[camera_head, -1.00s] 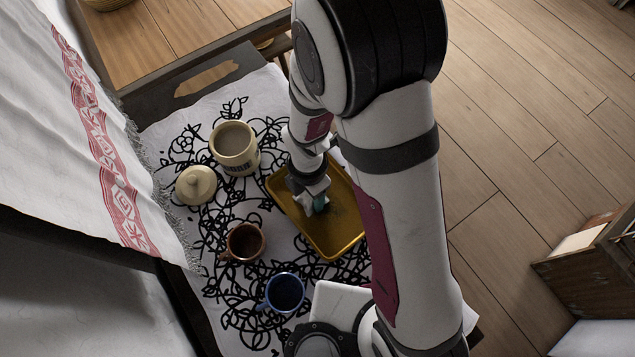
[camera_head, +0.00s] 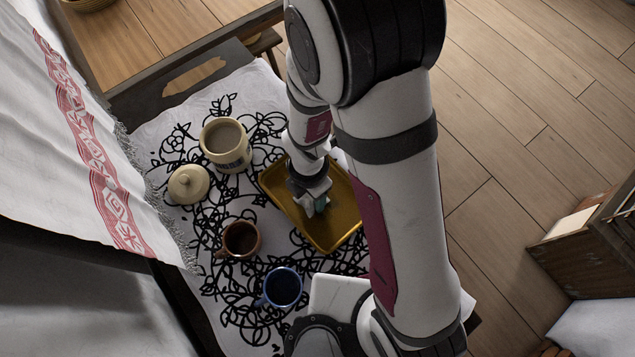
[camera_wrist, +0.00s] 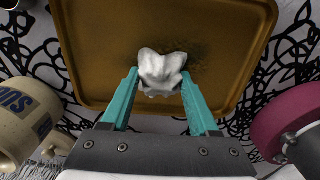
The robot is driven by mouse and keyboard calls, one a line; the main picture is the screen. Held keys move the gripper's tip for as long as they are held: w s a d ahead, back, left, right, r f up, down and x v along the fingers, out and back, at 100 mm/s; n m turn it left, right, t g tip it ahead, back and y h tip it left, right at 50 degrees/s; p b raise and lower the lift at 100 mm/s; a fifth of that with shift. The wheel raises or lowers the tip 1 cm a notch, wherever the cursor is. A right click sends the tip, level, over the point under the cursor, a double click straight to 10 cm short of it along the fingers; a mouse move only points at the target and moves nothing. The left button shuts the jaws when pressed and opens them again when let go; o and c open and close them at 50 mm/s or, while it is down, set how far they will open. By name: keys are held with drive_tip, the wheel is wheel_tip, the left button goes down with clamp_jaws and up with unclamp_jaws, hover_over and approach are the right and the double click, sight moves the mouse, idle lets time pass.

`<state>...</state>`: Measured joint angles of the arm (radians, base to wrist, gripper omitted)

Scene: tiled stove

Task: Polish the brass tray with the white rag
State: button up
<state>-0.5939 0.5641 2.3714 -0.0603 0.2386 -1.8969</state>
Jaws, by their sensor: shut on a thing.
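The brass tray (camera_head: 333,237) is a gold rectangular tray with raised rims, lying on the patterned cloth. It fills much of the wrist view (camera_wrist: 100,60), where a dark smudge (camera_wrist: 197,65) shows on its floor just beyond and right of the rag. My gripper (camera_wrist: 160,88) is over the tray, its teal fingers shut on the bunched white rag (camera_wrist: 162,68). In the head view my gripper (camera_head: 317,205) is low over the middle of the tray. I cannot tell whether the rag touches the tray floor.
A beige crock (camera_head: 226,148) stands left of the tray, with its lid (camera_head: 188,184) beside it. A brown mug (camera_head: 240,240) and a blue mug (camera_head: 282,288) stand to the left and front. A fringed white cloth (camera_head: 75,150) hangs at the left.

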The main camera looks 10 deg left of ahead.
sight(329, 196)
drive_tip(key=shift+w+d, duration=1.15)
drive_tip(key=shift+w, duration=0.25)
drive_tip(key=shift+s+d, duration=0.8)
drive_tip(key=shift+s, duration=0.1)
drive_tip(key=shift+s+a, duration=1.1)
drive_tip(key=shift+s, duration=0.05)
drive_tip(key=shift+w+d, duration=1)
drive_tip(key=shift+w, duration=0.15)
drive_tip(key=shift+w+d+r, duration=0.1)
drive_tip(key=shift+w+r, duration=0.05)
drive_tip(key=shift+r, duration=0.05)
wheel_tip(329, 196, up, 8)
drive_tip(key=shift+f, duration=0.1)
